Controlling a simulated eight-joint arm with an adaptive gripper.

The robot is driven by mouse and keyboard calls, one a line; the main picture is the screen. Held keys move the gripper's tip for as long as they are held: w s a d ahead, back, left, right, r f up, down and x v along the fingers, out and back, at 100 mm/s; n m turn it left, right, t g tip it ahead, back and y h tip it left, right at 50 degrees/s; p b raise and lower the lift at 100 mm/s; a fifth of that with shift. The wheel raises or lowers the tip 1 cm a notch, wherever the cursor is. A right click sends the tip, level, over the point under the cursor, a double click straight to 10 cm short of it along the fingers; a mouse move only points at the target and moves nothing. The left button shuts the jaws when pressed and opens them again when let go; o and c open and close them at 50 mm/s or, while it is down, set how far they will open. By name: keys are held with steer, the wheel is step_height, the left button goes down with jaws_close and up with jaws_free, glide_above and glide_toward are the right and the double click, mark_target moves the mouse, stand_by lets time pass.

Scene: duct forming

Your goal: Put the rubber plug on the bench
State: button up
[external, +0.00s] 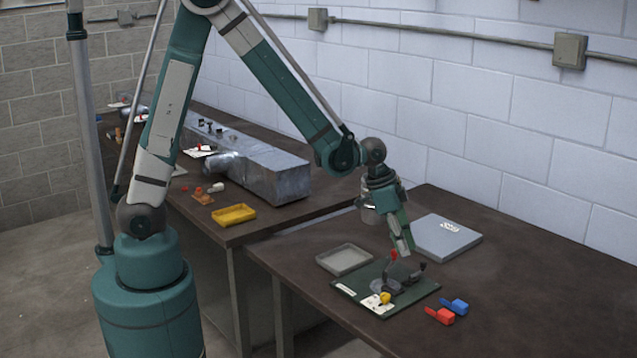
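My gripper (402,246) points down over a dark green mat (350,291) on the right-hand bench (500,230). Its fingertips are small here and close to the things on the mat, so I cannot tell whether they are open or shut, or touch anything. On the mat are a grey round piece (378,286), a yellow knob (385,298), a white label card (374,307) and dark pieces (415,275). A small red-tipped item (393,255) shows beside the fingers. I cannot tell which of these is the rubber plug, or whether it is held.
A shallow grey tray (344,260) lies left of the mat, a flat grey case (447,237) behind it. Red (440,316) and blue (455,306) pieces lie right. The left bench holds a metal duct (270,172) and yellow tray (234,215). The right bench's far right is clear.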

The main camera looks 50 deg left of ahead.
steer(key=w+a+n+y, duration=0.1)
steer(key=w+a+n, duration=0.2)
steer(key=a, duration=0.8)
steer(key=w+a+n+t+y+p, duration=0.1)
steer(key=w+a+n, duration=0.2)
steer(key=w+a, duration=0.3)
steer(key=w+a+n+y+p, duration=0.1)
steer(key=w+a+n, duration=0.3)
steer(key=a, duration=1.2)
steer(key=shift+w+a+f+t, duration=0.3)
steer(key=shift+w+a+t, duration=0.1)
steer(key=shift+w, duration=0.4)
steer(key=shift+d, duration=0.15)
steer(key=s+d+m+g+h+b, duration=0.1)
steer(key=s+d+m, duration=0.4)
steer(key=d, duration=0.8)
steer(key=s+d+m+h+b, duration=0.1)
steer(key=s+d+m, duration=0.2)
steer(key=s+d, duration=0.65)
steer(key=s+d+m+g+h+b, duration=0.1)
steer(key=s+d+m, duration=0.3)
steer(key=d, duration=1.1)
steer(key=s+d+r+m+g+h, duration=0.1)
steer(key=s+d+m, duration=0.3)
steer(key=s+d, duration=0.6)
steer(key=shift+s+d+g, duration=0.3)
steer(key=shift+s+d, duration=0.1)
steer(key=shift+s, duration=0.5)
steer(key=shift+r, duration=0.1)
